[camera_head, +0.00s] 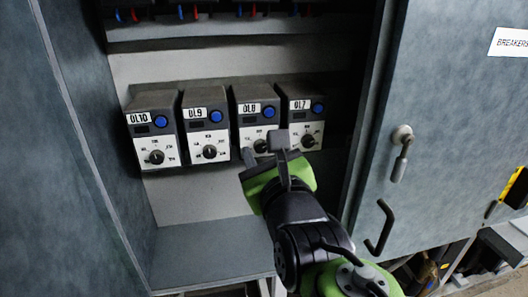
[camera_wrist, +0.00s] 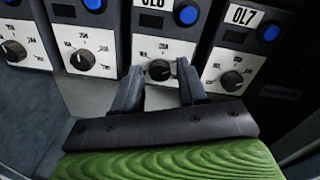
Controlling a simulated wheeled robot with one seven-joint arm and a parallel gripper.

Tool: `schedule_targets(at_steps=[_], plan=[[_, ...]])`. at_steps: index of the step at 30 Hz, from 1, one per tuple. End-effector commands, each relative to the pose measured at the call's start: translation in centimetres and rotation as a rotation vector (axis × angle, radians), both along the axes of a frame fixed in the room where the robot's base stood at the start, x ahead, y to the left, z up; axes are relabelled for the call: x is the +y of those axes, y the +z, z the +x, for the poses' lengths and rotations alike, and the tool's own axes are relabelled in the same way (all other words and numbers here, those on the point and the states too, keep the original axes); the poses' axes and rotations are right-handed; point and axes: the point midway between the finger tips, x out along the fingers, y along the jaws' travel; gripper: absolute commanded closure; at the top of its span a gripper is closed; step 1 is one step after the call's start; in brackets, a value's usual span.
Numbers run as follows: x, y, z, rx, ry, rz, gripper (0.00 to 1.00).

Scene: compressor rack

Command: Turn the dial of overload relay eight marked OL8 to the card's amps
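Overload relay OL8 (camera_head: 254,92) is a grey box with a white face and a blue button, in the row on the rack shelf. Its black dial (camera_wrist: 159,70) shows in the wrist view, with amp marks around it. My gripper (camera_wrist: 160,73) is open, with one finger on each side of this dial and a visible gap on both sides. In the head view, my gripper (camera_head: 264,151) covers the lower right of the OL8 face and part of its dial. The dial's pointer setting is too small to read surely. No amps card is recognisable in either view.
Relay OL7 (camera_head: 302,105) stands close on the right, and OL9 (camera_head: 207,131) and OL10 (camera_head: 152,137) on the left. A grey cabinet door (camera_head: 450,90) with handles is at the right. A bare lower shelf (camera_head: 210,255) lies below the relays.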

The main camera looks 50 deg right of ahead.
Motion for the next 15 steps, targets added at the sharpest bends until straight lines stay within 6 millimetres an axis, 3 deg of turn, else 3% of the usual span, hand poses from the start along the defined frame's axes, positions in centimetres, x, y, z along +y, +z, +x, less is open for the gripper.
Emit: schedule_targets(at_steps=[1,8,15], plan=[[0.01,0.00,-0.01,0.000,0.000,0.000,0.67],[0.02,-0.01,-0.01,0.001,0.000,0.001,1.00],[0.03,-0.09,-0.01,0.009,0.001,-0.012,1.00]])
